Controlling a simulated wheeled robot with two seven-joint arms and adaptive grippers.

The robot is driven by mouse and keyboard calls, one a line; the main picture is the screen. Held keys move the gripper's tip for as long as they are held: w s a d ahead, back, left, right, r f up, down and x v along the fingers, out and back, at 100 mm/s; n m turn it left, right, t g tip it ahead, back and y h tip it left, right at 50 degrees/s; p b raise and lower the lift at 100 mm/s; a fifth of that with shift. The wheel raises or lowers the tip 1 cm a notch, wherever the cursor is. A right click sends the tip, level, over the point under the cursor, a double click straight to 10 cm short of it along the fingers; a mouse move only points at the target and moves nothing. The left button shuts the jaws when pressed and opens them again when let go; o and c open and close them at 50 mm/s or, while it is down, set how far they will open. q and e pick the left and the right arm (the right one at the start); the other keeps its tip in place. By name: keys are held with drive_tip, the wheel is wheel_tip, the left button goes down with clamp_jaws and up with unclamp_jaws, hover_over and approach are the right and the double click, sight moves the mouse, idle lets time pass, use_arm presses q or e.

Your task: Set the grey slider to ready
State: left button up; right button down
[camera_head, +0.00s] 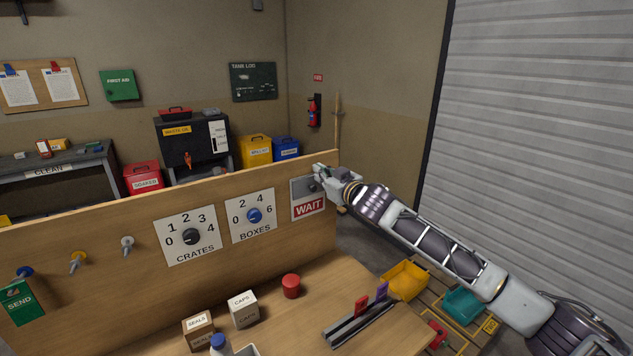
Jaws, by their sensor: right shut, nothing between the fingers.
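The grey slider plate (300,186) is on the upright wooden board, at its right end. Below it a red sign with white letters (309,208) reads WAIT. My right gripper (319,178) is shut and empty at the right part of the grey plate, covering some of it. I cannot tell whether the fingertips touch the plate or any knob on it. No word "ready" shows. My left gripper is not in view.
Left on the board are a CRATES dial (191,237) and a BOXES dial (254,215). The bench holds a SEALS box (198,330), a CAPS box (243,310), a red cylinder (291,286) and a dark rail (360,323). A yellow bin (405,281) stands lower right.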

sight(307, 196)
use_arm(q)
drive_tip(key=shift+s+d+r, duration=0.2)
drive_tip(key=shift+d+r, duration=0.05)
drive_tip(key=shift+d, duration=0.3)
use_arm(e)
drive_tip(key=shift+w+a+f, duration=0.25)
drive_tip(key=shift+w+f, duration=0.3)
drive_tip(key=shift+f, duration=0.1)
drive_tip(key=shift+w+a+f, duration=0.2)
drive_tip(key=shift+w+f, duration=0.35)
drive_tip(key=shift+f, duration=0.15)
drive_tip(key=shift+w+a+f, duration=0.25)
drive_tip(key=shift+w+f, duration=0.3)
drive_tip(key=shift+f, duration=0.1)
wheel_tip(307, 196, down, 8)
drive_tip(key=shift+r+b, duration=0.1)
drive_tip(key=shift+b, duration=1.1)
drive_tip(key=shift+f, duration=0.5)
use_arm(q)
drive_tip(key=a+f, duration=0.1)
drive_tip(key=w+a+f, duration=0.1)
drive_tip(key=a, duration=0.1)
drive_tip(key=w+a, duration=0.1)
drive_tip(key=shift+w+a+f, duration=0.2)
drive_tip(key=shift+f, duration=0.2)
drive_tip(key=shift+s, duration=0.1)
